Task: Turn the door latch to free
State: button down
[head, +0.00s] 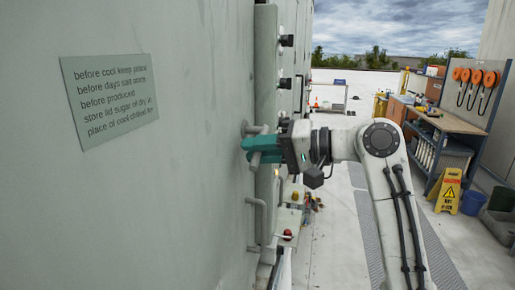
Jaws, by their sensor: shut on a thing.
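The door latch (251,129) is a grey metal handle on the edge of the large pale green cooler wall. My gripper (254,150), with teal fingers, is at the latch and shut on it. The fingers and gripper body hide part of the latch, so its exact angle is hard to tell. My arm reaches in from the lower right.
A sign plate (109,98) is on the wall at left. A grey pull handle (258,215) sits below the latch. Black knobs (286,41) stick out above. A workbench (440,125), a yellow wet-floor sign (447,190) and a blue bucket (472,203) stand at right.

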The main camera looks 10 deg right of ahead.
jog(key=r+m, duration=0.1)
jog(key=r+m+g, duration=0.1)
jog(key=m, duration=0.1)
jog(key=shift+s+m, duration=0.15)
jog(key=shift+m, duration=0.15)
jog(key=shift+r+m, duration=0.15)
jog(key=shift+m, duration=0.15)
jog(key=shift+r, duration=0.15)
jog(key=c, duration=1.1)
grip_release()
jog(key=shift+d, duration=0.3)
jog(key=b+v, duration=0.3)
jog(key=v, duration=0.7)
jog(key=shift+d, duration=0.15)
